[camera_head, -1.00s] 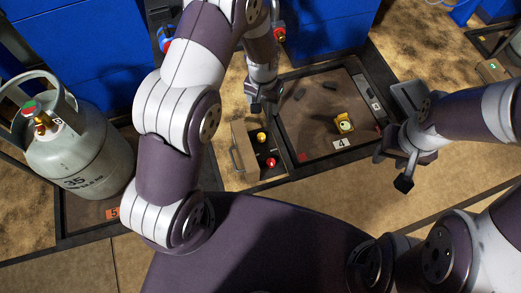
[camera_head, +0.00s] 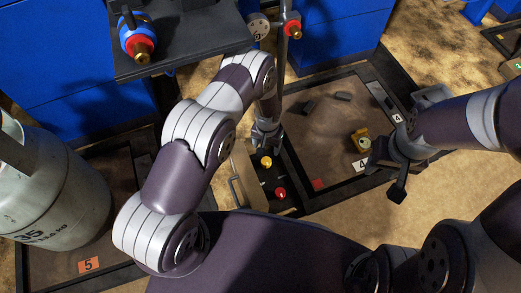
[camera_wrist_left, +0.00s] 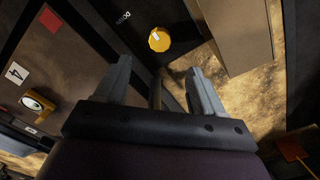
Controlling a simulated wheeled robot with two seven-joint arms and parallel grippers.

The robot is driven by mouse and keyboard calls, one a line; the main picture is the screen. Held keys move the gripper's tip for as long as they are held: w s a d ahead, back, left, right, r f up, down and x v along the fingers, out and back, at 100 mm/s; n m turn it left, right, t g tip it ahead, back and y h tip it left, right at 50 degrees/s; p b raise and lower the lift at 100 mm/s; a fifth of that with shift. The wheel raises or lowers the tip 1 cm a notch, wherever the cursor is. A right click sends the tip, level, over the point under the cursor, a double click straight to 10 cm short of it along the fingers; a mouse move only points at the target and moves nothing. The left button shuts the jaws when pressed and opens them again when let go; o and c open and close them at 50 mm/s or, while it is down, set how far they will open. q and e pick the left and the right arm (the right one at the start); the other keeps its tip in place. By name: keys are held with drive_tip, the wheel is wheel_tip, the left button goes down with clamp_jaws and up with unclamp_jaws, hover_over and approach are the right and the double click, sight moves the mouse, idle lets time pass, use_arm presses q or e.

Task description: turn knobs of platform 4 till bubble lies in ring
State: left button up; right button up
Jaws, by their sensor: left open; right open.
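Platform 4 (camera_head: 335,198) is a brown plate with a dark rim, marked by a label "4" (camera_head: 362,165). A small yellow bubble level (camera_head: 360,138) stands on it and also shows in the left wrist view (camera_wrist_left: 37,107); its bubble is too small to place. A yellow knob (camera_head: 266,162) and a red knob (camera_head: 281,194) sit on the dark strip at the plate's left. My left gripper (camera_head: 265,142) is open just behind the yellow knob. In the left wrist view the yellow knob (camera_wrist_left: 160,39) lies beyond the open fingers (camera_wrist_left: 158,78), untouched.
A grey gas cylinder (camera_head: 50,190) is at the left, near label "5" (camera_head: 88,264). A dark shelf (camera_head: 190,45) with a red-and-blue fitting (camera_head: 138,40) juts in at the top.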

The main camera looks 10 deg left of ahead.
sight(266, 162)
use_arm(q)
wheel_tip(266, 162, down, 12)
drive_tip(key=b, duration=0.8)
drive_tip(key=shift+f, duration=0.2)
drive_tip(key=c, duration=1.1)
